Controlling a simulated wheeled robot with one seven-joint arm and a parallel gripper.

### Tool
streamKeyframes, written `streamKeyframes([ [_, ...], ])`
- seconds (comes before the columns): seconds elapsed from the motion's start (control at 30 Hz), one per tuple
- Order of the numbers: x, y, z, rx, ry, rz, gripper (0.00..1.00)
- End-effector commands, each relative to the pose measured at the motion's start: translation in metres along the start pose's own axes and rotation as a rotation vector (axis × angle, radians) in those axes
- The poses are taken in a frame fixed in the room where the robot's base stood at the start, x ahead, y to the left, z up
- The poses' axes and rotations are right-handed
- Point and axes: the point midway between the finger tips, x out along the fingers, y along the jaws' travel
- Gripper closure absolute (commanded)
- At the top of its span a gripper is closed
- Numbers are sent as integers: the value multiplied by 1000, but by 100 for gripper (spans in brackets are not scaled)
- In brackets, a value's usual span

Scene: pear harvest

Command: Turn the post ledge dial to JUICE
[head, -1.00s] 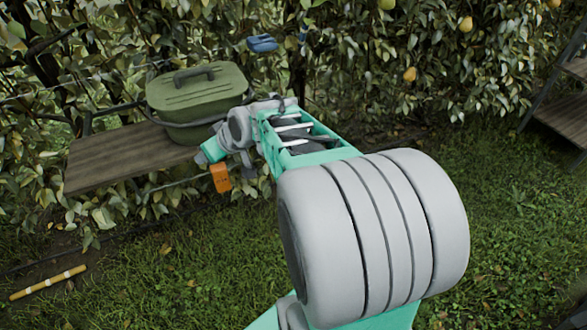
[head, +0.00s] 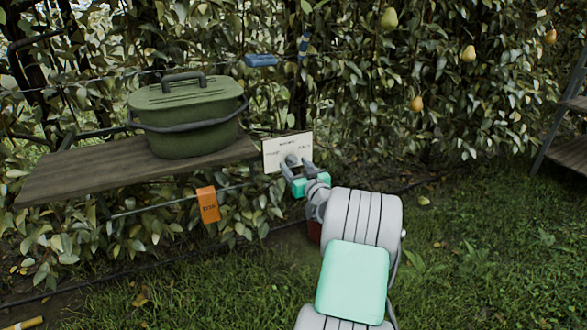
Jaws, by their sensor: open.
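The dial (head: 292,160) is a small grey knob on a pale panel (head: 272,158) with printed labels, too small to read. The panel stands at the right end of a wooden ledge (head: 65,177). My gripper (head: 296,168) is at the panel, its two dark fingers apart, one on each side of the dial. I cannot tell whether the fingers touch the dial. Part of the panel's lower right is hidden behind the fingers.
A green lidded pot (head: 190,118) with a handle stands on the ledge left of the panel. An orange tag (head: 208,205) hangs below the ledge. Foliage with several pears lies behind. A wooden rack (head: 570,150) stands at far right. Grass at right is open.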

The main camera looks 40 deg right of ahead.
Motion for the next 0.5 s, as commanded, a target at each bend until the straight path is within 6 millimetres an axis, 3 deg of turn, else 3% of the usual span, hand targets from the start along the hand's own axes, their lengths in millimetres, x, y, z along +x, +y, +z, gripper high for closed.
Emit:
streamKeyframes([
  [0.13, 15, 0, 0, 0, 0, 0, 42],
  [0.37, 16, 0, 0, 1, -1, 1, 42],
  [0.5, 16, 0, 0, 1, -1, 1, 52],
])
